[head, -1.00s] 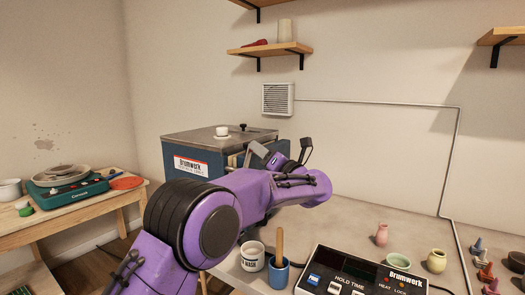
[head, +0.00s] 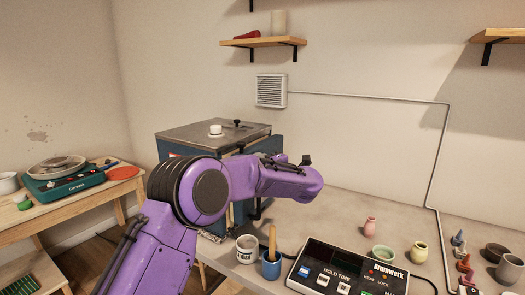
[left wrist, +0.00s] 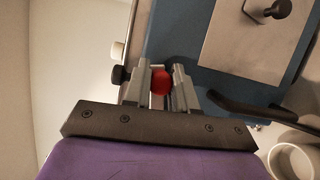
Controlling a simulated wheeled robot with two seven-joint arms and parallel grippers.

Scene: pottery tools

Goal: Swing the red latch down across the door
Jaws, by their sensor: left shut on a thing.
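The blue kiln (head: 171,150) with a grey top stands at the back of the worktop in the head view. The blue kiln body and a pale panel (left wrist: 235,45) with a black knob are beside the fingers. In the head view the left gripper is hidden behind my arm. My right gripper is not in view.
A white mug (head: 248,250), a blue cup (head: 271,268) with a wooden handle in it and a control box (head: 345,272) stand in front of the kiln. A black bar (left wrist: 245,108) is close beside the fingers.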

